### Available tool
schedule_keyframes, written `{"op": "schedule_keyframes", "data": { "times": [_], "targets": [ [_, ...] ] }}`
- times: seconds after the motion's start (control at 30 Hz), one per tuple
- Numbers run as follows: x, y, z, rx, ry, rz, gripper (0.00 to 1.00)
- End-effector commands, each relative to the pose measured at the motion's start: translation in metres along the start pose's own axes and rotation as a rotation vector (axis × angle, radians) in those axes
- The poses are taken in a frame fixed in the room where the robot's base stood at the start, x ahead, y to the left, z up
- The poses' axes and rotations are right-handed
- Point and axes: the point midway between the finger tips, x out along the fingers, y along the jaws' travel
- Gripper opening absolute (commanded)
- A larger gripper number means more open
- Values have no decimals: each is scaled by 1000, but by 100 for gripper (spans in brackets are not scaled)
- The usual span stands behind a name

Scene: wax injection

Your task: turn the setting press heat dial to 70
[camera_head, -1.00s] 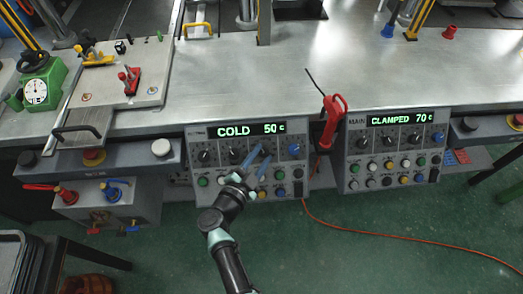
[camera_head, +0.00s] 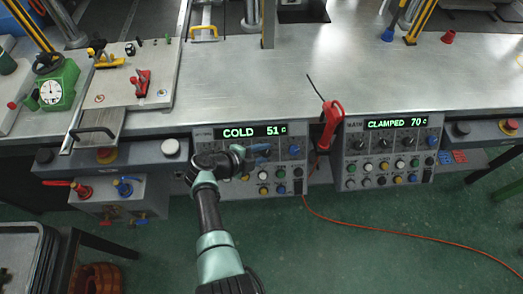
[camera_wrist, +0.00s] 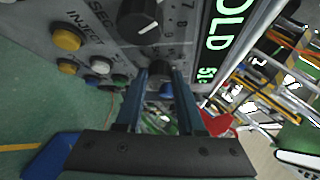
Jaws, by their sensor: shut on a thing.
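The left control panel (camera_head: 207,132) has a lit display (camera_head: 250,131) reading COLD 51 c, with a row of dials below it. My gripper (camera_head: 265,150) is at that dial row, coming from the left, with its blue fingers pointing right. In the wrist view, my gripper (camera_wrist: 160,76) is shut on a black dial (camera_wrist: 160,69), one finger on each side. The dial's pointer mark and label are hard to read. Another black dial (camera_wrist: 140,17) sits beside it, clear of the fingers.
The right panel (camera_head: 347,152) has a display reading CLAMPED 70 c. A red handheld tool (camera_head: 331,122) hangs between the panels, and an orange cable (camera_head: 400,236) crosses the floor. Coloured buttons (camera_head: 264,175) lie below the dials. Red and blue valves (camera_head: 123,187) are at left.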

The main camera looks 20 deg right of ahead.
Motion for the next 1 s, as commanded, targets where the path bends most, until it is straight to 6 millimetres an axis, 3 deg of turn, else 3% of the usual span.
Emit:
{"op": "schedule_keyframes", "data": {
  "times": [0.83, 0.87, 1.0],
  "targets": [
    [1, -2, 0, 105, 0, 87, 0],
    [1, -2, 0, 105, 0, 87, 41],
    [0, -2, 0, 104, 0, 87, 66]
  ]
}}
